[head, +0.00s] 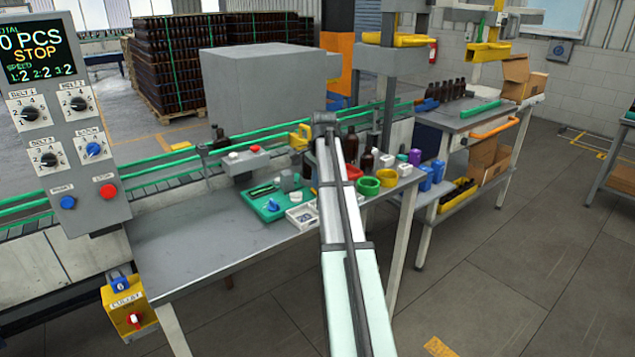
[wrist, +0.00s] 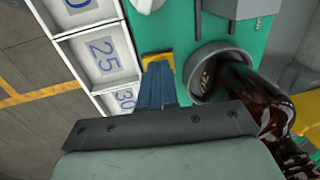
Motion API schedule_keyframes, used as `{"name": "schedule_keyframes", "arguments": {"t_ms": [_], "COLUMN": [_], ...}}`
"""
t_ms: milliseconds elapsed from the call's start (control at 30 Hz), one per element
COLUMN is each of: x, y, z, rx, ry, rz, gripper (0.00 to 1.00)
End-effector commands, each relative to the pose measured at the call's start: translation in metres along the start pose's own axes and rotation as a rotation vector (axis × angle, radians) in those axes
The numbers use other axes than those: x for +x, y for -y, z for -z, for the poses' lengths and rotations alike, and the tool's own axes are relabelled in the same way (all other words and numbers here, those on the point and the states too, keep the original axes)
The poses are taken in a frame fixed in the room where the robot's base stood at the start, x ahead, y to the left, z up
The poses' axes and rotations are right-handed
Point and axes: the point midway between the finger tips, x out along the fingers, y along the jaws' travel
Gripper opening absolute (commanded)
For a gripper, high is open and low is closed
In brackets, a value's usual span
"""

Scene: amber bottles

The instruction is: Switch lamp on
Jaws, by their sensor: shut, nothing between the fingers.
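I cannot single out the lamp or its switch for certain. A grey control panel (head: 72,165) at the left of the head view carries several rotary knobs, among them a blue one (head: 93,150). It also has a blue button (head: 68,202) and a red button (head: 107,191). A yellow box (head: 128,305) with a red knob hangs at the table's front left. My gripper (wrist: 157,85) is shut and empty in the wrist view, its blue fingers above the numbered white tray (wrist: 90,93) and beside a grey ring-shaped cup (wrist: 205,68). The arm hides it in the head view.
An amber bottle (wrist: 262,85) lies close to the gripper's right in the wrist view. In the head view, a green tray (head: 262,212), yellow and green rings and several bottles crowd the grey table's (head: 190,255) right end. The table's left part is clear.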

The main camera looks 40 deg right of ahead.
Motion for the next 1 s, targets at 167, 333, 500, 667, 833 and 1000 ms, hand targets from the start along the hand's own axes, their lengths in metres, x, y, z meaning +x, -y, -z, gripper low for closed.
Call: {"name": "schedule_keyframes", "arguments": {"t_ms": [167,333,500,667,833,1000], "x": [-0.009,-0.034,-0.066,-0.095,-0.120,-0.135], "y": [0.001,0.001,0.001,0.001,0.001,0.001], "z": [0.000,0.001,0.001,0.001,0.001,0.000], "rx": [0.000,0.000,0.000,0.000,0.000,0.000], "ry": [-0.001,-0.001,-0.001,-0.001,-0.001,0.000], "rz": [0.001,0.002,0.002,0.002,0.001,0.001], "gripper": [0.00,0.00,0.00,0.00,0.00,0.00]}}
